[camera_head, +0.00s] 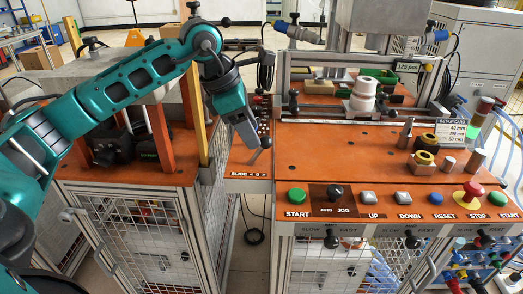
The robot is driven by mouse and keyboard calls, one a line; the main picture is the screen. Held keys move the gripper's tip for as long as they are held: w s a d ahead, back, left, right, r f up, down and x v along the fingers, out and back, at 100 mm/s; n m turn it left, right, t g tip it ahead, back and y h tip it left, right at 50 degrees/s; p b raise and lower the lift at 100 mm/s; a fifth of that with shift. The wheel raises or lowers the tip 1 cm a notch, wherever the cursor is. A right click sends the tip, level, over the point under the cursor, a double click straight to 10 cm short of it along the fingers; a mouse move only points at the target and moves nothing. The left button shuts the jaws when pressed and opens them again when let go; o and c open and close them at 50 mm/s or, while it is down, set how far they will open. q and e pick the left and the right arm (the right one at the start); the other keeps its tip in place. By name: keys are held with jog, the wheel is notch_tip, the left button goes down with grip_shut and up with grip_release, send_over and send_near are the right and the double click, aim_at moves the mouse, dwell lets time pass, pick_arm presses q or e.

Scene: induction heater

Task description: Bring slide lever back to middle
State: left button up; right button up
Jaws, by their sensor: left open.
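The slide lever (265,143) is a small dark knob on a thin rod. It stands tilted on the narrow orange panel, just above the SLIDE label (249,174). My left gripper (254,142) reaches in from the upper left and points down, with its tips right at the lever. It is open. The fingers partly overlap the lever, and I cannot tell whether they touch it. My right gripper is not in view.
The front control panel (330,204) carries several coloured buttons and knobs. A stack of white rings (363,95) stands behind it. Metal cylinders, a dark-yellow ring stack (424,162) and a set-up card (449,131) stand at the right. A yellow post (198,100) rises left of my gripper.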

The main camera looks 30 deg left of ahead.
aim_at(261, 149)
pick_arm(q)
jog(key=x, duration=0.6)
jog(key=shift+w+d+f, duration=0.1)
jog(key=shift+w+f, duration=0.05)
jog(key=shift+f, duration=0.1)
grip_shut()
dwell(0.3)
